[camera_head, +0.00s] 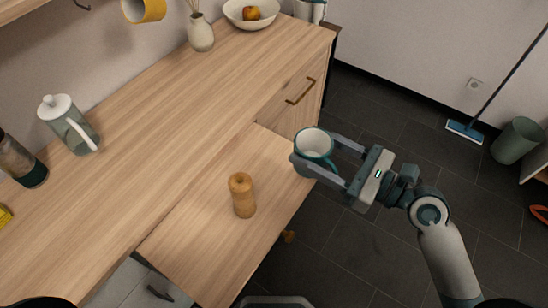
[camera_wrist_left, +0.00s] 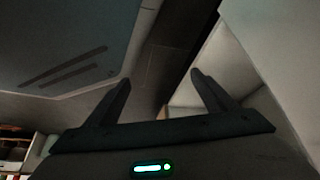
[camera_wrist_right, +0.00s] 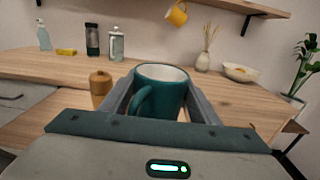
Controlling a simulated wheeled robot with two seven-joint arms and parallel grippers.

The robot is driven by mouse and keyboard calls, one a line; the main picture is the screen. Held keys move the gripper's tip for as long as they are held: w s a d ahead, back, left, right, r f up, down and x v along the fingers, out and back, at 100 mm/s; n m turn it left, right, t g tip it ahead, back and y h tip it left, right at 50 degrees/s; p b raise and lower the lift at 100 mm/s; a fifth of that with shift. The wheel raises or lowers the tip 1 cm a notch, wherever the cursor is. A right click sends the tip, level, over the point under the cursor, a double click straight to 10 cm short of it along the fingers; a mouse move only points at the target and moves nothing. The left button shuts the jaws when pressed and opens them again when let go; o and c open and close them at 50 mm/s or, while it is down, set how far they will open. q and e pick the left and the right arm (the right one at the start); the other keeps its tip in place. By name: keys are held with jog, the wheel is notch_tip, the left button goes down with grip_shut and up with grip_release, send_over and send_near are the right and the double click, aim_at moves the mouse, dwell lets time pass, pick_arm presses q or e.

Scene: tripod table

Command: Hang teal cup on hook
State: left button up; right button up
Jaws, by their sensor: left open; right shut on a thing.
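The teal cup (camera_head: 313,143), white inside, is held upright between the fingers of my right gripper (camera_head: 316,152), above the right edge of the lower wooden surface. In the right wrist view the teal cup (camera_wrist_right: 160,98) sits between both fingers, with its handle toward the camera. A dark hook (camera_head: 82,5) shows at the upper left of the head view, under a shelf. A yellow cup (camera_head: 143,10) hangs near it, its own hook out of view. My left gripper (camera_wrist_left: 160,85) is open and empty in the left wrist view; it does not show in the head view.
A wooden pepper mill (camera_head: 242,195) stands on the lower surface, left of the cup. On the counter are a glass pitcher (camera_head: 70,124), a dark bottle (camera_head: 22,160), a vase (camera_head: 201,34) and a fruit bowl (camera_head: 250,12). The counter's middle is clear.

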pick_arm(q)
jog(key=shift+w+d+r+t, duration=0.1)
jog(key=shift+w+r+t, duration=0.05)
jog(key=shift+w, duration=0.25)
jog(key=shift+w+d+r+t, duration=0.1)
jog(key=shift+w+r+t, duration=0.05)
jog(key=shift+w, duration=0.2)
pick_arm(e)
jog(key=w+a+f, duration=0.7)
jog(key=w+a, duration=0.1)
jog(key=shift+w, duration=0.25)
pick_arm(q)
jog(key=shift+s+f, duration=0.1)
jog(key=shift+s, duration=0.05)
